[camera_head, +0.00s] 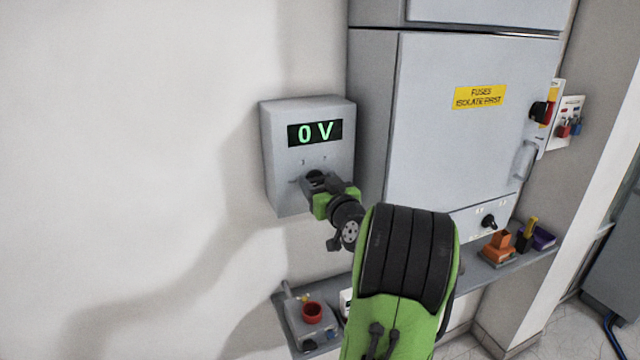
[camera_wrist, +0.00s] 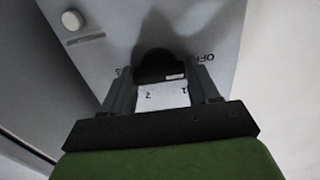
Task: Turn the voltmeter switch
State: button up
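In the wrist view the knob (camera_wrist: 160,66) sits between the two fingertips of my gripper (camera_wrist: 162,82), one finger on each side. The fingers are apart by about the knob's width and appear shut on it; no clear gap shows. An "OFF" mark and the numbers 1 and 2 show on the panel around the knob.
Below, a shelf (camera_head: 470,275) holds a grey box with a red button (camera_head: 312,312) and small orange and purple items.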

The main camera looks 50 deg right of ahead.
jog(key=c, duration=0.5)
jog(key=m+b, duration=0.2)
jog(key=m, duration=0.3)
jog(key=shift+m, duration=0.4)
jog(key=m, duration=0.6)
jog(key=shift+b, duration=0.3)
jog(key=o, duration=1)
jog(key=shift+o, duration=0.2)
